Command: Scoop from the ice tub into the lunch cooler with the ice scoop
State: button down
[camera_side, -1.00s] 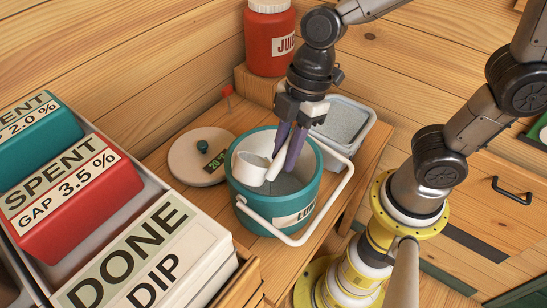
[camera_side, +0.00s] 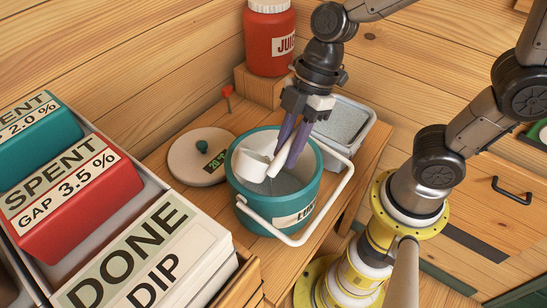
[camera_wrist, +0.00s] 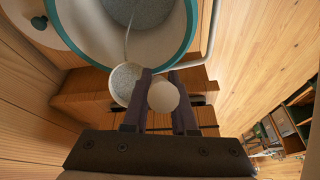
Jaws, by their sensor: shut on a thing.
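My gripper (camera_side: 290,146), with dark purple fingers, is shut on the handle of the white ice scoop (camera_side: 250,164). The scoop's cup is tilted inside the mouth of the lunch cooler (camera_side: 262,214), a teal bucket with a white bail handle and grey contents. The ice tub (camera_side: 374,124), a pale rectangular tub filled with grey grains, stands behind and right of the cooler. In the wrist view, the round handle end (camera_wrist: 163,97) sits between the fingers. A round white rim with grey grains beside it seems to be the scoop's cup.
A round white lid (camera_side: 188,170) with a teal knob lies left of the cooler. A red juice jar (camera_side: 268,45) stands at the back. A tray of labelled boxes (camera_side: 85,190) fills the left front. The cooler's bail leans out to the right.

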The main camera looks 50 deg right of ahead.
jog(key=shift+d+f+y, duration=0.45)
jog(key=shift+f+y, duration=0.35)
jog(key=shift+y, duration=0.1)
dwell(0.5)
jog(key=shift+d+f+y, duration=0.15)
jog(key=shift+d+y, duration=0.2)
jog(key=shift+y, duration=0.5)
jog(key=shift+d+f+y, duration=0.15)
jog(key=shift+d+y, duration=0.2)
jog(key=shift+y, duration=0.5)
dwell(1.1)
jog(key=shift+d+f+y, duration=0.25)
jog(key=shift+d+y, duration=0.65)
jog(key=shift+d, duration=0.2)
jog(key=shift+d+f+y, duration=0.25)
jog(key=shift+f+y, duration=0.05)
jog(key=shift+y, duration=0.45)
jog(key=shift+d+f+y, duration=0.2)
jog(key=shift+f+y, duration=0.05)
jog(key=shift+y, duration=0.5)
dwell(1.2)
